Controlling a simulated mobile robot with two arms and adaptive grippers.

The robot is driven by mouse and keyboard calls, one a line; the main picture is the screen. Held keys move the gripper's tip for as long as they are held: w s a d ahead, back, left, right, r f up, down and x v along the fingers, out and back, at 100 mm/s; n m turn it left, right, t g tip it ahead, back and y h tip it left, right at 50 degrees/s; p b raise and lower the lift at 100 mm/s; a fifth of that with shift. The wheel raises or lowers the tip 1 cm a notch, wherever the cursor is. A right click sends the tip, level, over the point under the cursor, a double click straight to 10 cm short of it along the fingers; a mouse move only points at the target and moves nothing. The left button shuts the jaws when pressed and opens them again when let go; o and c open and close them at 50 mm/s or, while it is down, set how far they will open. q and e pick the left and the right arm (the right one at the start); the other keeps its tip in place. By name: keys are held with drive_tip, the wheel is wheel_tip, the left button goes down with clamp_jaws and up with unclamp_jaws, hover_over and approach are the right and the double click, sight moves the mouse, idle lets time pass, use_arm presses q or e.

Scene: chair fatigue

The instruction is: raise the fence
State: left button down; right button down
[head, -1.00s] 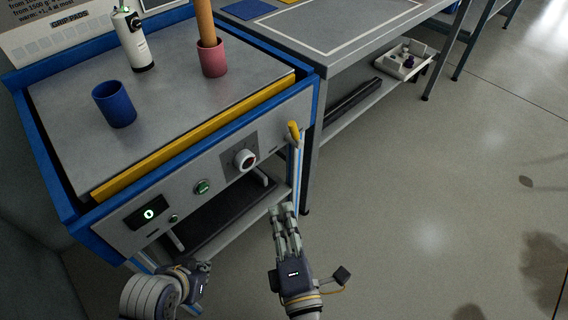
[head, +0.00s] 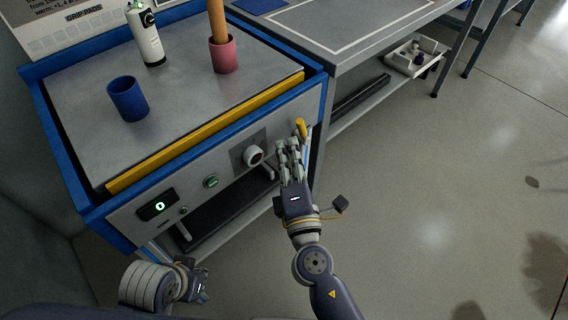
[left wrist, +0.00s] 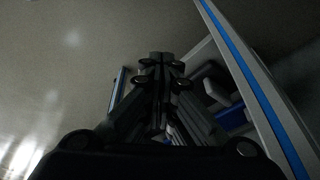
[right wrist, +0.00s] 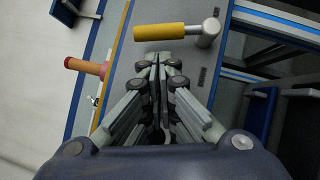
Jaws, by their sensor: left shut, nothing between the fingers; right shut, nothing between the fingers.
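A yellow bar (head: 205,132), which looks like the fence, runs along the front edge of the machine's grey top and sits low. A lever with a yellow grip (head: 301,128) is at the right end of the front panel; it also shows in the right wrist view (right wrist: 160,32), joined to a round grey hub. My right gripper (head: 288,146) is shut and empty, its fingertips just below and left of the lever, apart from it in the right wrist view. My left gripper (head: 202,295) is low at the machine's front, shut and empty.
On the machine top stand a blue cup (head: 128,98), a white bottle (head: 147,38) and a pink cup (head: 222,54) holding a brown rod. The front panel has a knob (head: 253,155), a green button (head: 211,182) and a display (head: 158,206). Open floor lies to the right.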

use_arm(q)
drive_tip(key=shift+x, duration=0.85)
use_arm(e)
drive_tip(key=shift+w+d+r, duration=0.1)
drive_tip(key=shift+w+d, duration=0.2)
drive_tip(key=shift+w, duration=0.2)
